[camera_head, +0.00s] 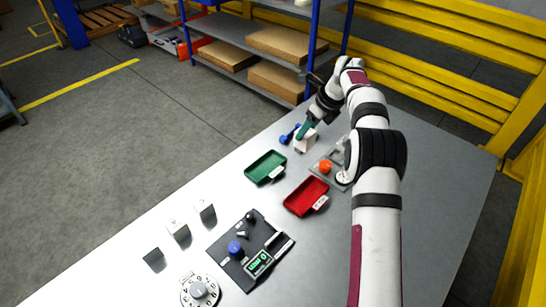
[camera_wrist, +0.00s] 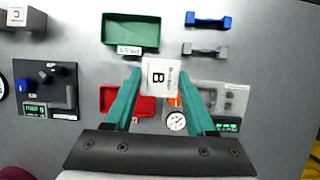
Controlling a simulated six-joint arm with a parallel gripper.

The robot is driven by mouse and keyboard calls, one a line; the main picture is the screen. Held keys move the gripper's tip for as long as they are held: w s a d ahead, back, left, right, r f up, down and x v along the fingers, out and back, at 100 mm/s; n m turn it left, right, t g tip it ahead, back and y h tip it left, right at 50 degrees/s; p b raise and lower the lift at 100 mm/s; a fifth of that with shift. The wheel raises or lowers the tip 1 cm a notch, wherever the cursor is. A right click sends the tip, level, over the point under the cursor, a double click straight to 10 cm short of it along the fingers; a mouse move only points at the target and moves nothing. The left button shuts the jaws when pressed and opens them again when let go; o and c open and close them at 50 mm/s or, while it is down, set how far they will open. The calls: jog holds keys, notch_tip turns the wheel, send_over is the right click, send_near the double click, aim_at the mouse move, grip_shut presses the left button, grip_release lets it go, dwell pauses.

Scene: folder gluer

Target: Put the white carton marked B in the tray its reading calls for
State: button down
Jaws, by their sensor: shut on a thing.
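My gripper (camera_head: 307,128) is shut on the white carton marked B (camera_head: 305,143), near the table's far edge. In the wrist view the carton (camera_wrist: 158,77) sits between the teal fingers (camera_wrist: 160,92), its B turned sideways. I cannot tell whether it touches the table. The green tray (camera_head: 250,172) is empty, left of and nearer than the carton; its label reads PASS in the wrist view. The empty red tray (camera_head: 290,201) lies nearer, its label unreadable. A grey station (camera_head: 323,176) with an orange knob, a dial and a green display (camera_wrist: 228,126) stands beside it; its reading is illegible.
A black panel (camera_head: 225,248) with a blue knob and lit display lies at the table's front, beside a round dial (camera_head: 199,291). Several small blocks stand left of it. Blue and grey dumbbell-shaped pieces (camera_wrist: 208,20) lie near the carton.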

jog(key=shift+w+a+f, duration=0.7)
jog(key=shift+a+f, duration=0.8)
jog(key=shift+f, duration=0.2)
jog(key=shift+w+a+f, duration=0.65)
jog(key=shift+a+f, duration=0.9)
jog(key=shift+f, duration=0.1)
jog(key=shift+w+a+f, duration=0.7)
jog(key=shift+a+f, duration=0.8)
jog(key=shift+f, duration=0.2)
jog(key=shift+f, duration=0.3)
jog(key=shift+f, duration=0.25)
jog(key=shift+c, duration=1.1)
grip_release()
